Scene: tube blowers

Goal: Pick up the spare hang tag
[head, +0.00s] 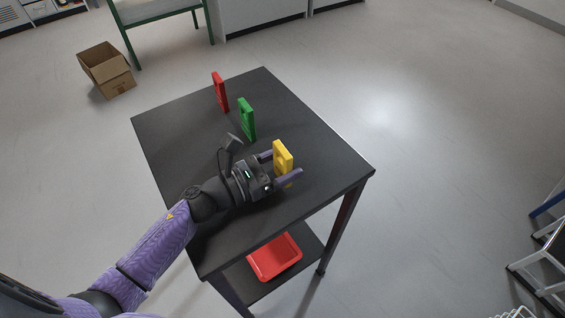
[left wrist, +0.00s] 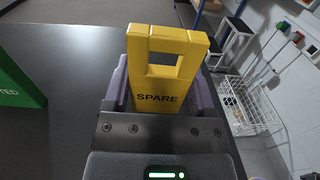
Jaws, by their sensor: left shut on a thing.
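The spare hang tag (head: 284,156) is yellow, with a rectangular opening near its top. It stands upright at the right part of the dark table. In the left wrist view the yellow tag (left wrist: 166,98) shows the word SPARE and sits between the two purple fingers. My left gripper (head: 278,166) is shut on it, one finger on each side. The tag's lower end is hidden by the gripper, so I cannot tell whether it touches the table. My right gripper is not in view.
A green tag (head: 246,119) and a red tag (head: 220,92) stand farther back on the table (head: 310,145). The green tag (left wrist: 16,82) also shows at the left in the left wrist view. A red tray (head: 274,262) is on the lower shelf. The table's right side is clear.

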